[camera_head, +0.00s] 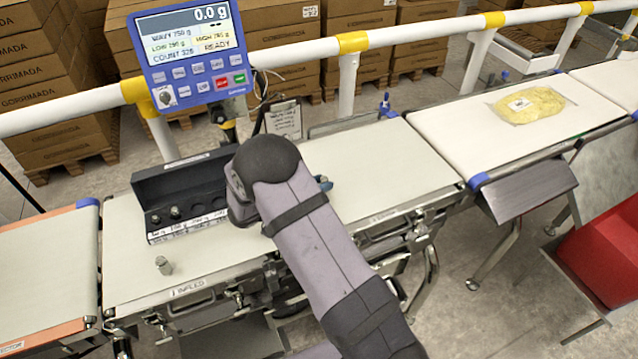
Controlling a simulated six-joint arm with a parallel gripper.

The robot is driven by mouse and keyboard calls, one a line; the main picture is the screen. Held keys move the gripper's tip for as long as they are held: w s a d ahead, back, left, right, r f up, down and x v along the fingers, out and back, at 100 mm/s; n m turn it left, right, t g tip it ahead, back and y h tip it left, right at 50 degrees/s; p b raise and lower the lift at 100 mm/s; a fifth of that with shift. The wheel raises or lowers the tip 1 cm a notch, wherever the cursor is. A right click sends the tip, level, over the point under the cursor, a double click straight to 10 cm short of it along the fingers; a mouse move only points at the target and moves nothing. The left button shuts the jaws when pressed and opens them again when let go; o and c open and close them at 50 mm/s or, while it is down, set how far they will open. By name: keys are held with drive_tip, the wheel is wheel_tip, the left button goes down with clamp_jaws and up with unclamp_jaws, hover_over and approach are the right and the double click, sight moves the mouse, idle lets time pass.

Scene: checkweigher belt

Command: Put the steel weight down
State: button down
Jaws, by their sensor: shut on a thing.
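A small steel weight (164,265) stands upright on the infeed belt (125,235), near its front edge and apart from my arm. A black weight case (180,185) is open behind it, with a labelled front and small steel weights (175,212) showing in its left part. My arm reaches from the lower right up across the belts and covers the case's right end.
The blue display (192,50) reads 0.0 g above the belts. The weigh belt (375,160) looks bare where visible. A yellow bag (530,104) lies on the belt to the right. A white rail (300,50) runs behind. A red bin (605,250) stands right.

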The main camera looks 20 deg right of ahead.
drive_tip(key=c, duration=1.5)
unclamp_jaws()
drive_tip(key=shift+c, duration=0.2)
drive_tip(key=shift+a+r, duration=0.15)
drive_tip(key=b+v, duration=0.2)
drive_tip(key=v, duration=0.9)
drive_tip(key=shift+s+a+r, duration=0.1)
drive_tip(key=shift+s+a, duration=0.1)
drive_tip(key=shift+a, duration=0.1)
drive_tip(key=shift+w, duration=0.1)
